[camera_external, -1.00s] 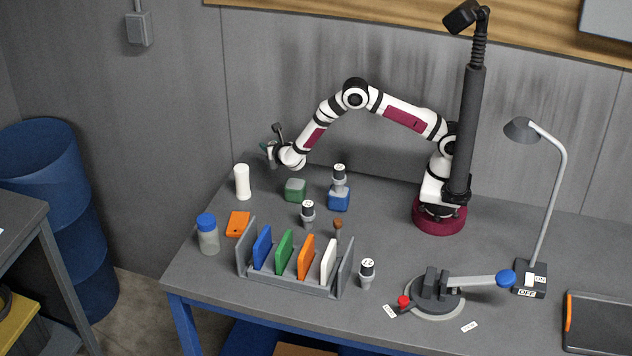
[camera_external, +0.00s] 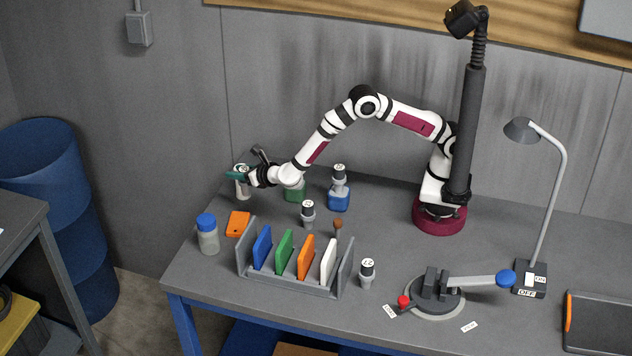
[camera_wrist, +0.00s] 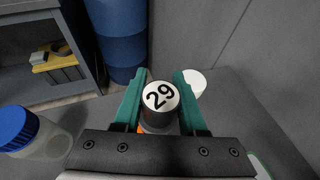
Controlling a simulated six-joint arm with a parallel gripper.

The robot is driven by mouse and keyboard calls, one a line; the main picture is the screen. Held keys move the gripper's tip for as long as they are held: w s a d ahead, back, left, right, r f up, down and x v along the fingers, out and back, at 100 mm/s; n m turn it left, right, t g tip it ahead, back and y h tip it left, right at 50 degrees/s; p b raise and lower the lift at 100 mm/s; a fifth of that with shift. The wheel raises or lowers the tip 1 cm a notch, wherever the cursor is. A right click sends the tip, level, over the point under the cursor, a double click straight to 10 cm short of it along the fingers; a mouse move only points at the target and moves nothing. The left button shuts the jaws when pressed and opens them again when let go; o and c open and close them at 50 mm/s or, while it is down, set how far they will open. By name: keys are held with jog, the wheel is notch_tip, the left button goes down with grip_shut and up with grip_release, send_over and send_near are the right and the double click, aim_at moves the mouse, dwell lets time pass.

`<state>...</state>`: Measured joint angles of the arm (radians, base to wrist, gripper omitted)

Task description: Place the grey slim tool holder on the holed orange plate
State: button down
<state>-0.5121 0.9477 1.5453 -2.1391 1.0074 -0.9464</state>
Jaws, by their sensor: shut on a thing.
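My gripper (camera_external: 240,172), with teal fingers, is shut on a tool holder (camera_wrist: 160,98) whose white top reads 29. It has a dark band and a grey lower part, mostly hidden in the wrist view. My gripper also shows in the wrist view (camera_wrist: 158,105). The holed orange plate (camera_external: 238,223) lies flat on the bench, below and in front of my gripper in the external view. In the wrist view only a sliver of orange shows beside the held holder. The holder is in the air, apart from the plate.
A white cylinder (camera_external: 242,193) stands close behind my gripper. A blue-lidded jar (camera_external: 208,235) stands left of the plate. A grey rack (camera_external: 290,284) with coloured plates stands to its right. Other tool holders stand at the middle (camera_external: 307,214), on a blue block (camera_external: 339,200), and right of the rack (camera_external: 367,274).

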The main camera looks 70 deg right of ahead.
jog(key=a+f, duration=0.1)
jog(key=f, duration=0.1)
jog(key=a+f, duration=0.1)
jog(key=f, duration=0.1)
jog(key=a+f, duration=0.1)
jog(key=f, duration=0.1)
jog(key=shift+w, duration=0.4)
jog(key=shift+f, duration=0.1)
jog(key=shift+c, duration=2.3)
grip_release()
